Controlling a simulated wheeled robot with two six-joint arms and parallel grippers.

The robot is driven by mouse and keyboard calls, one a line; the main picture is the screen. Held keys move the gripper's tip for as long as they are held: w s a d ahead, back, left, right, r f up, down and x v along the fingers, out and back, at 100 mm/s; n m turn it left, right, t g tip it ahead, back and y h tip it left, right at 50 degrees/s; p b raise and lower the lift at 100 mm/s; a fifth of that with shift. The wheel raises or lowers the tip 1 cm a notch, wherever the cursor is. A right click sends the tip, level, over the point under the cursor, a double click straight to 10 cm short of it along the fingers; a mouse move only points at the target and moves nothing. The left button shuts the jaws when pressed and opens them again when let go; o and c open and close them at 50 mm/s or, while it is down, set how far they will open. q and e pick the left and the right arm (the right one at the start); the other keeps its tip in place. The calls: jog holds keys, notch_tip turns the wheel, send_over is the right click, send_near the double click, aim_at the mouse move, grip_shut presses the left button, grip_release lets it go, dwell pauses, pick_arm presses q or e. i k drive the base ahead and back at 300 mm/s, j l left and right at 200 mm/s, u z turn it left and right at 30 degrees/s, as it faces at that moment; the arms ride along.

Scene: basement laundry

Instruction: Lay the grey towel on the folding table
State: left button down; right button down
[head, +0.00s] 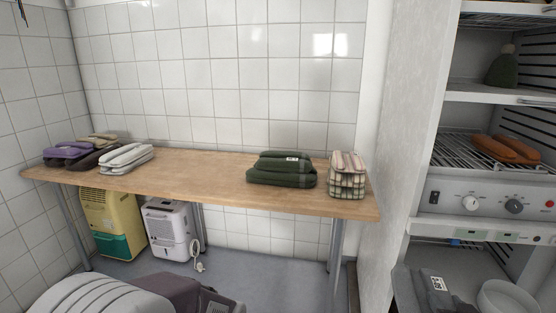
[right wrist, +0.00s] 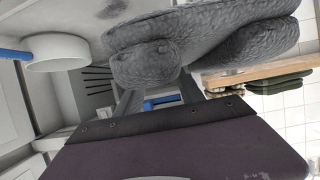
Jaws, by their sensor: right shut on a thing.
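The grey towel (right wrist: 200,40) is a thick folded bundle across the top of the right wrist view. My right gripper (right wrist: 157,92) is shut on its edge, one finger on either side of a fold. In the head view the towel (head: 418,288) shows as a dark grey bundle with a white tag at the bottom right, by the lowest cabinet compartment. The folding table (head: 205,183) has a wooden top and stands along the tiled wall, to the left of the towel. My left gripper's fingers do not show.
Purple (head: 65,150) and light grey (head: 125,157) folded cloths lie on the table's left. A dark green towel (head: 280,170) and a plaid bundle (head: 347,176) are on its right. The middle is bare. A white bowl (head: 508,297) sits in the cabinet. Two dehumidifier-like units stand underneath.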

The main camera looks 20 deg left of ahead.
aim_at(192, 175)
jog(key=j, duration=0.6)
jog(key=j+z, duration=0.15)
jog(key=j, duration=1)
jog(key=j+z, duration=0.1)
jog(key=j, duration=0.5)
jog(key=k+j+z, duration=0.1)
jog(key=j, duration=0.45)
jog(key=k+j, duration=0.1)
jog(key=j, duration=0.5)
jog(key=j+z, duration=0.15)
jog(key=j, duration=0.45)
jog(key=k+j, duration=0.15)
jog(key=j, duration=0.4)
